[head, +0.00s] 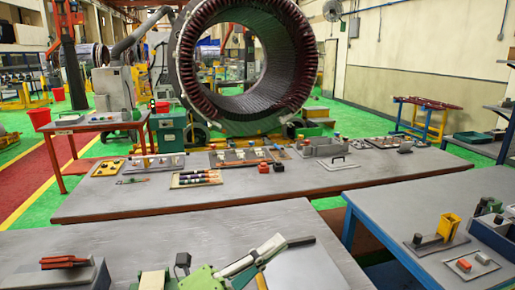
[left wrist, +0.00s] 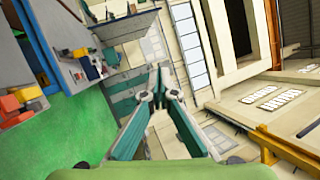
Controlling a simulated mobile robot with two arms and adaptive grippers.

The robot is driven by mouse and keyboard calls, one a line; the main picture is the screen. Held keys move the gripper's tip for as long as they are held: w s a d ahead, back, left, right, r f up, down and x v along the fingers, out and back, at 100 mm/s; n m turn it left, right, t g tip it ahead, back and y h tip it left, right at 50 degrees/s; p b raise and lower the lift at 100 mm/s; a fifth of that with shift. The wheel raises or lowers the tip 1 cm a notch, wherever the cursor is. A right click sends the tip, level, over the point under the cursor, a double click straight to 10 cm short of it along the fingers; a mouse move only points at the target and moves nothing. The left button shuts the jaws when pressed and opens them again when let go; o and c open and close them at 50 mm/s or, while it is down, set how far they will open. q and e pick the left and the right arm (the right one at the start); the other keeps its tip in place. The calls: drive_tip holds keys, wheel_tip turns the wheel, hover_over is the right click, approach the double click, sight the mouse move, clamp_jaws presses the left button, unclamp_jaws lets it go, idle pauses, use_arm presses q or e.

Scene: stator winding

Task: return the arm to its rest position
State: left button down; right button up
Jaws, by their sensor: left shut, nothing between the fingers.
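My left gripper (head: 300,242), green and white with dark fingertips, is low in the middle of the head view, in front of the near grey table. Its fingers are shut with nothing between them. In the left wrist view the two fingers of the left gripper (left wrist: 161,76) meet at their tips, and no object shows between them. My right gripper is not in view.
The near grey table (head: 120,240) carries a dark block with a red-orange part (head: 65,262). A long table (head: 110,203) with small parts lies beyond. A blue-legged table (head: 385,205) is at right. A large stator ring (head: 185,55) stands behind.

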use_arm(q)
drive_tip(key=w+a+f+n+t+y, duration=0.3)
drive_tip(key=a+f+n+y, duration=0.1)
drive_tip(key=a+n+y, duration=0.4)
drive_tip(key=w+a+f+n+t+y, duration=0.2)
drive_tip(key=a+f+n+t+y, duration=0.25)
drive_tip(key=n, duration=0.55)
drive_tip(key=s+a+f+n+g+y, duration=0.3)
drive_tip(key=a+f+n+g+y, duration=0.3)
drive_tip(key=f, duration=0.4)
drive_tip(key=s+a+f+n+g, duration=0.25)
drive_tip(key=s+f+g, duration=0.25)
drive_tip(key=s+f, duration=0.55)
drive_tip(key=s+a+f+n+g, duration=0.25)
drive_tip(key=s+f+g, duration=0.35)
drive_tip(key=s, duration=0.8)
wheel_tip(320, 180, down, 30)
drive_tip(key=s+f+b, duration=0.1)
drive_tip(key=s, duration=0.2)
drive_tip(key=s+a+f+g+b, duration=0.1)
drive_tip(key=s+a+f, duration=0.1)
drive_tip(key=s+f, duration=1.3)
drive_tip(key=shift+s+a, duration=0.4)
drive_tip(key=shift+s, duration=0.25)
drive_tip(key=shift+g, duration=0.25)
